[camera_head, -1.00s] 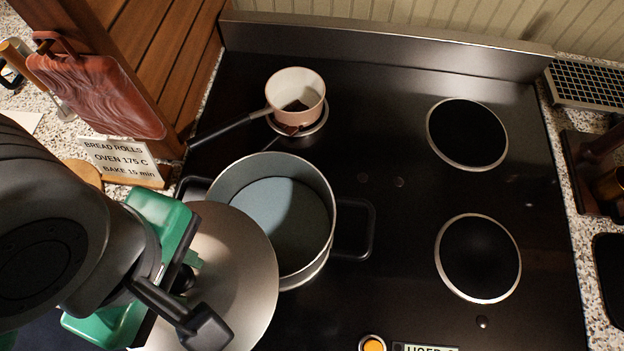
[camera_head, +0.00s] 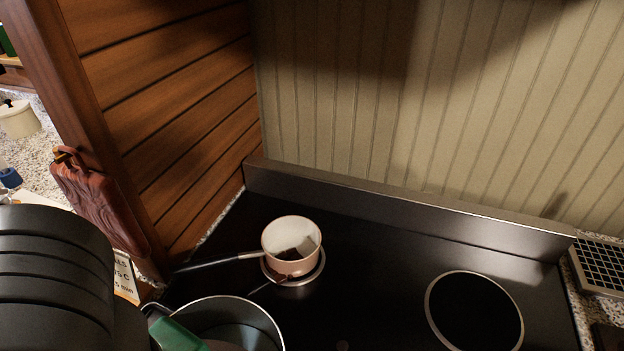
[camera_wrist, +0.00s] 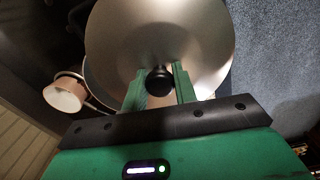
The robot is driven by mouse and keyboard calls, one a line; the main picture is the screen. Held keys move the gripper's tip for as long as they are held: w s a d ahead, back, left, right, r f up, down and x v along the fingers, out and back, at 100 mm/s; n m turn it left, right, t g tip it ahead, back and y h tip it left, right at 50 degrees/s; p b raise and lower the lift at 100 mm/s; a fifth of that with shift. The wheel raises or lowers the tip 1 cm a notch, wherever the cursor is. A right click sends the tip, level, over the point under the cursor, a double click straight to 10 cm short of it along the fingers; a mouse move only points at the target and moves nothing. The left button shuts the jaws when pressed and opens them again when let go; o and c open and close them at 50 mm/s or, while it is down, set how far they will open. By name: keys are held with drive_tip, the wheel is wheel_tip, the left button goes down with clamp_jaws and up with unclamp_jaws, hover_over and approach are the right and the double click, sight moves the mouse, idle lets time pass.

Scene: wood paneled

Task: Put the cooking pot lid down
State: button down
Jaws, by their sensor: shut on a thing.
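The cooking pot lid (camera_wrist: 205,40) is a round, pale metal disc with a black knob (camera_wrist: 159,80), seen in the wrist view. My gripper (camera_wrist: 160,84) is shut on the knob, with a green finger on each side of it. In the head view only a green part of my gripper (camera_head: 178,336) shows at the bottom, and the lid is almost wholly out of frame. The large cooking pot (camera_head: 232,309) stands open on the stove at the bottom edge. In the wrist view the lid hides most of the pot; I cannot tell how far apart they are.
A small pink saucepan (camera_head: 292,246) with a long handle sits on the back left burner, something dark inside. The right burner (camera_head: 474,312) is empty. A wood panel wall (camera_head: 170,110) and a red-brown board (camera_head: 98,205) stand at the left. A metal backguard (camera_head: 400,210) edges the stove.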

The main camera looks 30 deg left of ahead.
drive_tip(key=w+a, duration=0.1)
drive_tip(key=w, duration=0.1)
drive_tip(key=w+a+p, duration=0.1)
drive_tip(key=w+a, duration=0.1)
drive_tip(key=w, duration=0.1)
drive_tip(key=w+a, duration=0.1)
drive_tip(key=w, duration=0.1)
drive_tip(key=shift+w+a+f+p, duration=0.2)
drive_tip(key=shift+f+p, duration=0.1)
drive_tip(key=shift+f, duration=0.05)
drive_tip(key=shift+w+a+f+p, duration=0.15)
drive_tip(key=shift+f+p, duration=0.3)
drive_tip(key=shift+f, duration=1.4)
drive_tip(key=c, duration=1.1)
unclamp_jaws()
wheel_tip(320, 180, up, 12)
drive_tip(key=b, duration=0.1)
